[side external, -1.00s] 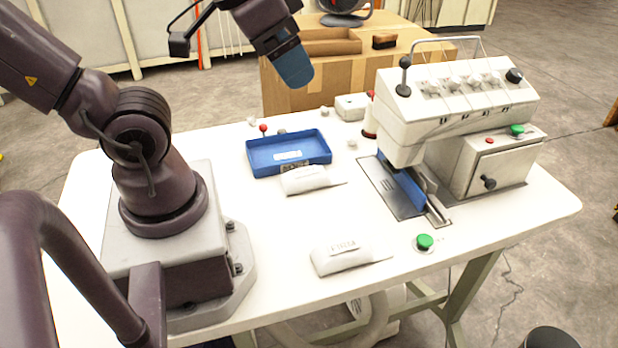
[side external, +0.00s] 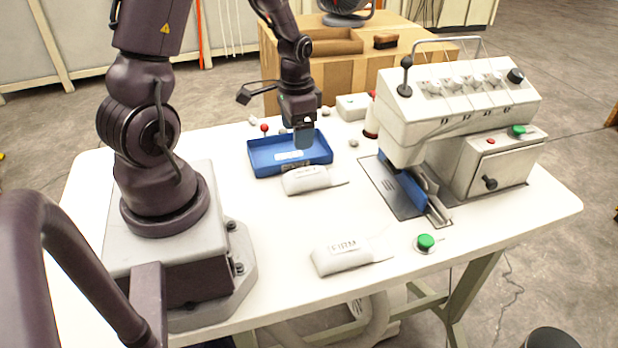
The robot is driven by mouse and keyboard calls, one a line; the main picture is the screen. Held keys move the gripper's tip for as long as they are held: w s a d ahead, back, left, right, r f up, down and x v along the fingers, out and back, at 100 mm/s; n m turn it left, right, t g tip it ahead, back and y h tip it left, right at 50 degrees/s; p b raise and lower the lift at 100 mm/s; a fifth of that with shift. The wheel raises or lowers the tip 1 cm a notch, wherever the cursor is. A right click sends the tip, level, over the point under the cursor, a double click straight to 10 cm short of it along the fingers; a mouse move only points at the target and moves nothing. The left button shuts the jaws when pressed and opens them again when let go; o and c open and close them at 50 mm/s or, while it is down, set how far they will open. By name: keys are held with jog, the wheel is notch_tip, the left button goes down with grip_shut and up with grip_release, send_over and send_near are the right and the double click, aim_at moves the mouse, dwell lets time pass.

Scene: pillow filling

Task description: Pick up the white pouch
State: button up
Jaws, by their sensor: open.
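One white pouch (side external: 306,180) lies on the white table just in front of the blue tray, with a small label on it that I cannot read. A second white pouch (side external: 343,259) lies nearer the front edge; its label seems to read "FIRM". Both have a flat tail pointing right. My gripper (side external: 304,139) points down over the blue tray (side external: 262,160), behind the nearer-to-tray pouch and apart from both pouches. It is open, with nothing seen in it. I cannot tell its exact height above the tray.
A white sewing machine (side external: 450,105) stands at the right, with a green button (side external: 425,242) before it. The table (side external: 262,212) is clear left of the pouches.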

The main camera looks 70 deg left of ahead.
aim_at(299, 173)
jog(key=f, duration=1.3)
jog(key=shift+w+d, duration=0.1)
jog(key=shift+d, duration=0.1)
jog(key=shift+r, duration=0.1)
jog(key=c, duration=0.7)
